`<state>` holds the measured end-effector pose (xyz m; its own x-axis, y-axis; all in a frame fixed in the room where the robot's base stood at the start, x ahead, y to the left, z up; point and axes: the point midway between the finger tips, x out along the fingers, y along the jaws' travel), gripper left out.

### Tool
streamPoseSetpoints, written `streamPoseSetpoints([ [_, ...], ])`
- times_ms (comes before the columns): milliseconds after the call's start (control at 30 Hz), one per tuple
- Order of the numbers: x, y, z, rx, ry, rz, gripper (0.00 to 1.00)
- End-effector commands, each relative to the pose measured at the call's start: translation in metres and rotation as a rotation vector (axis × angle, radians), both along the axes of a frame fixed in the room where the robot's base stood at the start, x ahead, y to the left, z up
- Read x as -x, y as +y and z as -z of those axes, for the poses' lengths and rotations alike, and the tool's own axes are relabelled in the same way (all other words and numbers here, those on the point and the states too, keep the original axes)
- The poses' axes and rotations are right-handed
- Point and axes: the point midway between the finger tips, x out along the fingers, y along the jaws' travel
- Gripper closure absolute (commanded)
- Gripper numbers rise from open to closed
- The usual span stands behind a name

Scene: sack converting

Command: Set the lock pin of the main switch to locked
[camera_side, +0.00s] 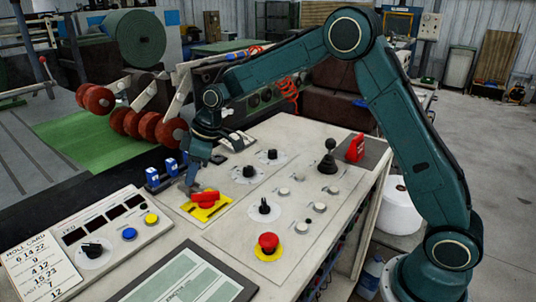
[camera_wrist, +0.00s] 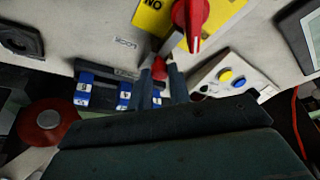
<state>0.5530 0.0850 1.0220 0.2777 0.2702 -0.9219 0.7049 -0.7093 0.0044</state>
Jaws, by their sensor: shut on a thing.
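The main switch (camera_side: 207,197) is a red rotary handle on a yellow plate (camera_side: 188,208), at the left of the console top. In the wrist view the red handle (camera_wrist: 192,18) and the yellow plate (camera_wrist: 150,20) are at the top. My gripper (camera_side: 192,183) is low over the console beside the plate. In the wrist view its fingertips (camera_wrist: 163,74) are closed around a small red piece, which looks like the head of the lock pin (camera_wrist: 159,68). A grey strip lies between it and the handle. Whether the pin sits in the switch is hidden.
Blue numbered blocks (camera_wrist: 84,90) stand close beside my gripper. A panel with blue and yellow buttons (camera_side: 129,234) is at the left. Black knobs (camera_side: 264,208), a red mushroom button (camera_side: 268,242) and a black lever (camera_side: 328,160) stand on the console.

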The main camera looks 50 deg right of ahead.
Motion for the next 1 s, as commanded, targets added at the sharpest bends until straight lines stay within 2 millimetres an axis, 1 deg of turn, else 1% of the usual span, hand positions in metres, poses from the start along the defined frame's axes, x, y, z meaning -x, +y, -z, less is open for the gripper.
streamPoseSetpoints([
  [33, 0.003, 0.001, 0.0, 0.001, 0.009, -0.006, 1.0],
  [167, 0.004, 0.001, 0.0, 0.001, 0.012, -0.007, 1.0],
  [200, 0.004, 0.001, 0.0, 0.001, 0.013, -0.007, 0.73],
  [267, 0.004, 0.001, 0.0, 0.001, 0.013, -0.007, 0.61],
  [300, 0.004, 0.001, 0.0, 0.0, 0.012, -0.006, 0.59],
  [567, 0.003, 0.0, 0.0, 0.001, 0.009, -0.005, 0.59],
  [733, 0.003, -0.001, -0.004, 0.0, 0.007, -0.003, 0.59],
  [867, 0.005, -0.004, -0.014, 0.0, 0.005, -0.002, 0.59],
  [1000, 0.01, -0.009, -0.029, 0.0, 0.004, -0.002, 0.59],
])
